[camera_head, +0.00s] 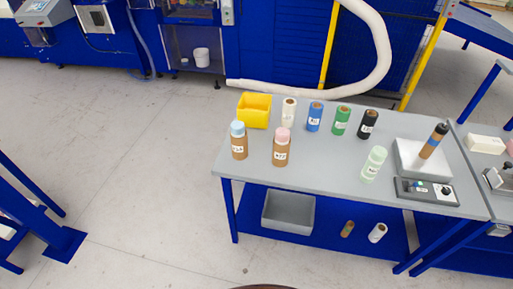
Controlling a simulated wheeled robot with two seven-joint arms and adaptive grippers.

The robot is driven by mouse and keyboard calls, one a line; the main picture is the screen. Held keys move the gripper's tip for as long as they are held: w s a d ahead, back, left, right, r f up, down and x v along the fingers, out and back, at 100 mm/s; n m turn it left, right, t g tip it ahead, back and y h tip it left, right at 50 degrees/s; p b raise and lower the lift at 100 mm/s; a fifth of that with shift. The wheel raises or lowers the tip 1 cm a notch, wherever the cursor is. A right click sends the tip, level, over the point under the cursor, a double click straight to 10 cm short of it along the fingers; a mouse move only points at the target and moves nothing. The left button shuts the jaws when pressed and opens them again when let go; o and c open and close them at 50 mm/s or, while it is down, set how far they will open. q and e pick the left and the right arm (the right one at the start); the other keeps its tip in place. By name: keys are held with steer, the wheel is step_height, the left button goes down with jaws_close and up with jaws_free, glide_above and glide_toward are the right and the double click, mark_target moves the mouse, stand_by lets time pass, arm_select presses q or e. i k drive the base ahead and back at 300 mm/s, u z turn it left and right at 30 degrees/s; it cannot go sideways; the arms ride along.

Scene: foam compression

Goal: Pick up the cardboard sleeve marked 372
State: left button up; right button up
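Two brown cardboard sleeves with white labels stand upright on the grey table. One holds a light blue piece at its top (239,146), and the other, to its right, holds a pink piece (281,154). A brown cylinder (347,229) lies tilted on the blue lower shelf beside a white one (377,233). The labels are too small to read, so I cannot tell which is marked 372. Neither of my grippers is in view.
White (289,112), blue (315,117), green (341,120) and black (368,124) rolls stand along the table's back beside a yellow bin (254,111). A pale green roll (374,164) stands nearer the front. A grey bin (289,212) is on the shelf. Floor left of the table is clear.

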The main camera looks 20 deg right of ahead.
mark_target(281, 153)
steer(key=u, duration=0.15)
steer(key=i, duration=1.1)
steer(key=z, duration=0.65)
